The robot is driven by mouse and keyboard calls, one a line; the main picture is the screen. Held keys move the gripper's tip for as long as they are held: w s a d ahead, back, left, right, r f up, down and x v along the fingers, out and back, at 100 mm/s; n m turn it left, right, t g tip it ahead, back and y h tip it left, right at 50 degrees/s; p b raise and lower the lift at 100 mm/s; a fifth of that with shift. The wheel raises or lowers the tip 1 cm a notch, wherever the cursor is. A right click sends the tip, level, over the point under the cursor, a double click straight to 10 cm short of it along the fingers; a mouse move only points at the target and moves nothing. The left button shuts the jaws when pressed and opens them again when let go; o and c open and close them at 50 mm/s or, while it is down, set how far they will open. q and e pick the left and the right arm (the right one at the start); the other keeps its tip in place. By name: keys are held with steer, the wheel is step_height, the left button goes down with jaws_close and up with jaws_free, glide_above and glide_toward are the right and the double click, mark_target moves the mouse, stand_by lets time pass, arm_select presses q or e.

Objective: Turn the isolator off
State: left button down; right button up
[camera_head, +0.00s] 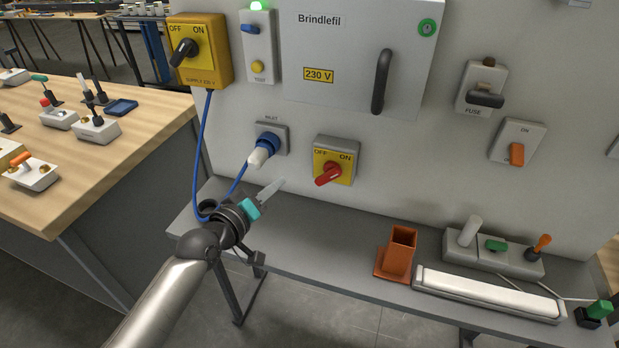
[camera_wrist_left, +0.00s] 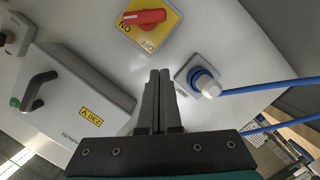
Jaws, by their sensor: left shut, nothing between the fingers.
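The isolator is a yellow plate (camera_head: 345,152) in a grey box on the panel, marked OFF at left and ON at right. Its red handle (camera_head: 328,175) slants, with its near end toward the lower left; I cannot tell its setting for sure. In the left wrist view the isolator plate (camera_wrist_left: 166,38) appears rotated at the top, with the red handle (camera_wrist_left: 145,17). My left gripper (camera_head: 279,186) is shut and empty, left of and slightly below the isolator, apart from it. Its closed fingers (camera_wrist_left: 159,74) point toward the panel below the isolator in the left wrist view.
A blue inlet plug (camera_head: 264,148) with a blue cable sits left of the isolator. A yellow supply switch (camera_head: 209,68) with black handle is upper left. A cabinet handle (camera_head: 381,82) protrudes above. An orange-brown holder (camera_head: 399,252) stands on the grey shelf (camera_head: 320,247). A green lamp (camera_head: 257,5) glows.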

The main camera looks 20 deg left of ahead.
mark_target(330, 173)
arm_select(q)
steer(key=w+d+f+b, duration=0.2)
steer(key=w+d+f, duration=0.2)
steer(key=w, duration=0.5)
steer(key=shift+w+d+f, duration=0.15)
steer(key=shift+d+f, duration=0.1)
steer(key=shift+d, duration=0.2)
steer(key=shift+f, duration=0.1)
steer(key=shift+n+b, duration=0.3)
steer(key=shift+b, duration=0.2)
steer(key=shift+f+n+b, duration=0.3)
steer(key=shift+n+b, duration=0.2)
steer(key=shift+b, duration=0.2)
